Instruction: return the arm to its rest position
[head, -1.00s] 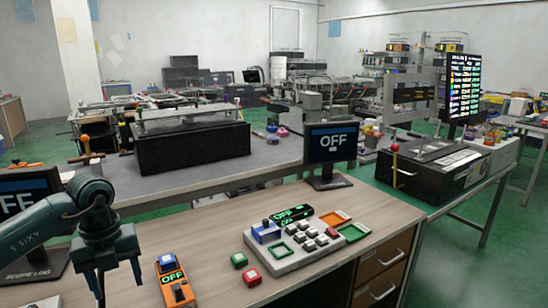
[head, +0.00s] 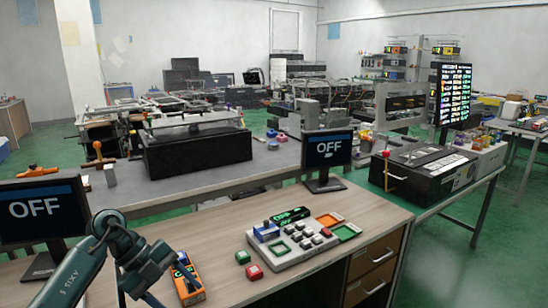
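My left arm comes in at the bottom left, in dark teal. Its gripper (head: 150,285) hangs low over the front of the wooden desk, beside the orange handheld device (head: 188,288) and overlapping its left side in the picture. The fingers are small and seen at an angle, so their opening is unclear. I see nothing held. My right gripper is not in view.
The wooden desk (head: 215,230) holds a grey button panel (head: 290,245), green and red blocks, and two monitors reading OFF. Behind is a grey bench with a black box (head: 198,152). A red-knobbed lever (head: 386,165) stands on another black box at right.

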